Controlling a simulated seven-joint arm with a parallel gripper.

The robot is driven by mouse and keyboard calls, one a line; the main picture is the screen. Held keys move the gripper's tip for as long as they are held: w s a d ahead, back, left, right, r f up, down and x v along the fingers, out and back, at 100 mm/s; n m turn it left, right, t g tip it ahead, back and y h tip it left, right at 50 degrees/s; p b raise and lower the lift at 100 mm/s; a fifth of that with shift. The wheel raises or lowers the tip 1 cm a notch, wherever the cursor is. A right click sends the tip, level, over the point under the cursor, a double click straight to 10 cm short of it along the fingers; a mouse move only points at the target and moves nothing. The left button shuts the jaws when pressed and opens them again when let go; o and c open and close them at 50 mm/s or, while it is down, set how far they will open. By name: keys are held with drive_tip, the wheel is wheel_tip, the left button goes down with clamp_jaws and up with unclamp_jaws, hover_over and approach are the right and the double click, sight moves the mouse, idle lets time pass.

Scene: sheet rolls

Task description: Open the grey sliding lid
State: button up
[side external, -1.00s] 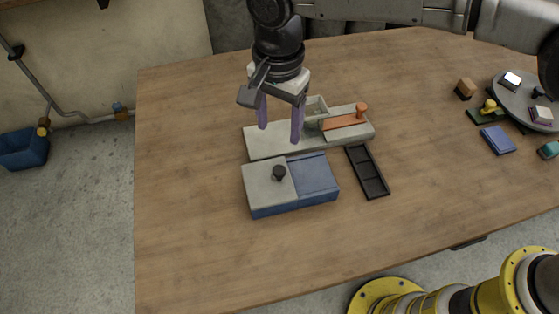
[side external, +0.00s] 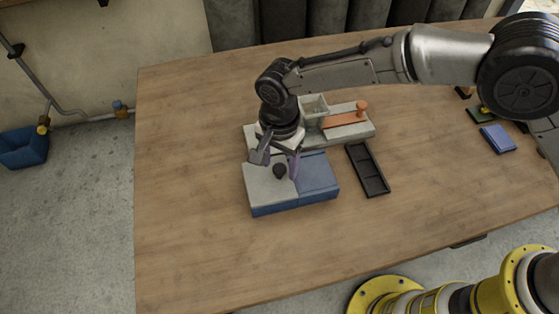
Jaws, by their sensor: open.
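The grey sliding lid (side external: 268,194) covers the left part of a blue box (side external: 318,172); the right part of the box top is blue. A dark knob (side external: 279,171) stands on the lid. My gripper (side external: 279,169) points down over the lid, low around the knob. It is open, with one purple finger just right of the knob.
Behind the box is a pale grey block with an orange sliding lid (side external: 344,120) and an open compartment (side external: 314,106). A black divided tray (side external: 368,170) lies to the right. A blue flat block (side external: 497,139) lies farther right. The table's front and left are clear.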

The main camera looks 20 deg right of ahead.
clamp_jaws()
idle(0.3)
drive_tip(key=shift+r, duration=0.1)
idle(1.0)
